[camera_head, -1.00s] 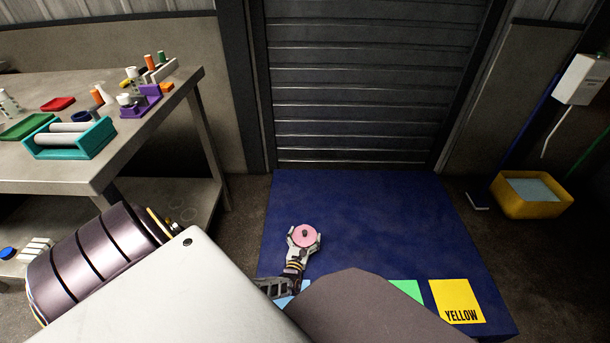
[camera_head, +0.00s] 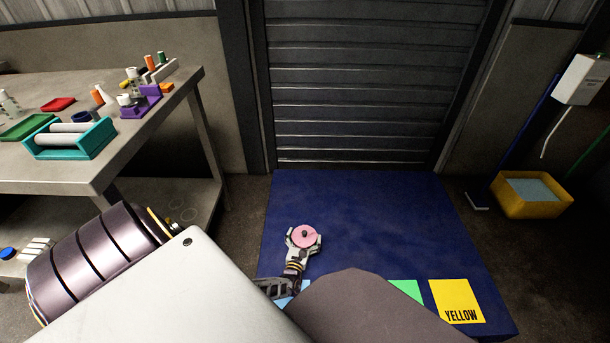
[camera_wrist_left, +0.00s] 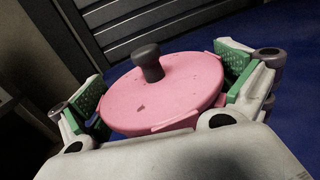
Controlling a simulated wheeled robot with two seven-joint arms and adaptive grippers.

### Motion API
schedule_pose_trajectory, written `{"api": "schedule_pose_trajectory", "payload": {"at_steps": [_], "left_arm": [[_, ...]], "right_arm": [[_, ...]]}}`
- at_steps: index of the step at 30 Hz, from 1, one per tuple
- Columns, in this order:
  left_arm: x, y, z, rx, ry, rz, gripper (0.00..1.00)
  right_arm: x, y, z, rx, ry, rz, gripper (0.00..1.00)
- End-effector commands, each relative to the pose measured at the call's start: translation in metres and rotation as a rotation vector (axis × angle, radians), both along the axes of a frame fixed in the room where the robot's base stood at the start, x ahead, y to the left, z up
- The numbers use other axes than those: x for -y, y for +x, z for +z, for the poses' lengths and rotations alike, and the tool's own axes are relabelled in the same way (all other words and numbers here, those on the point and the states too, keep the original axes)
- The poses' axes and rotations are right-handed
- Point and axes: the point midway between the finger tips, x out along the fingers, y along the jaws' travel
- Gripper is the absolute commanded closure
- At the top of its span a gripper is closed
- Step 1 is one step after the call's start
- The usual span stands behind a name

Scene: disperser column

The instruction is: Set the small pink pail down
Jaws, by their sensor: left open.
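The small pink pail (camera_head: 304,236) has a round pink lid with a dark knob. It is over the dark blue mat (camera_head: 365,215), left of its middle. In the left wrist view the pail (camera_wrist_left: 165,95) is upright between the two green finger pads. My left gripper (camera_head: 304,240) is open around the pail, with a finger on each side; it also shows in the left wrist view (camera_wrist_left: 165,90). The pail's underside is hidden, so I cannot tell from the frames whether it rests on the mat. My right gripper is not in view.
A yellow card (camera_head: 457,301) marked YELLOW and a green card (camera_head: 407,290) lie on the mat's near edge; a light blue one is partly hidden. A workbench (camera_head: 120,157) with small items stands left. A yellow bucket (camera_head: 532,207) stands right. The mat's far part is clear.

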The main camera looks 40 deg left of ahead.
Motion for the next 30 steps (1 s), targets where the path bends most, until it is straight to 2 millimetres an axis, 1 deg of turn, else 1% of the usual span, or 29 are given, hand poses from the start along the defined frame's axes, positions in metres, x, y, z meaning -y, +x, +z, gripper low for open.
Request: {"api": "schedule_pose_trajectory", "payload": {"at_steps": [8,15,21,24,30], "left_arm": [[0.015,-0.032,0.000,-0.004,-0.002,-0.001,0.00],[0.031,-0.064,0.001,-0.002,-0.002,-0.001,0.00],[0.043,-0.088,0.000,-0.003,-0.001,-0.001,0.00],[0.047,-0.097,0.000,-0.003,-0.001,-0.001,0.00],[0.051,-0.105,0.000,-0.001,-0.002,0.000,0.00]], "right_arm": [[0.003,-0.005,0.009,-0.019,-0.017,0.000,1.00],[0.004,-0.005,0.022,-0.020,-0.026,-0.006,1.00],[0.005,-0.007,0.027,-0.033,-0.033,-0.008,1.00],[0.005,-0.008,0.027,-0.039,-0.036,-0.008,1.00],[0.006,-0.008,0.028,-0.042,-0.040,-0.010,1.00]]}}
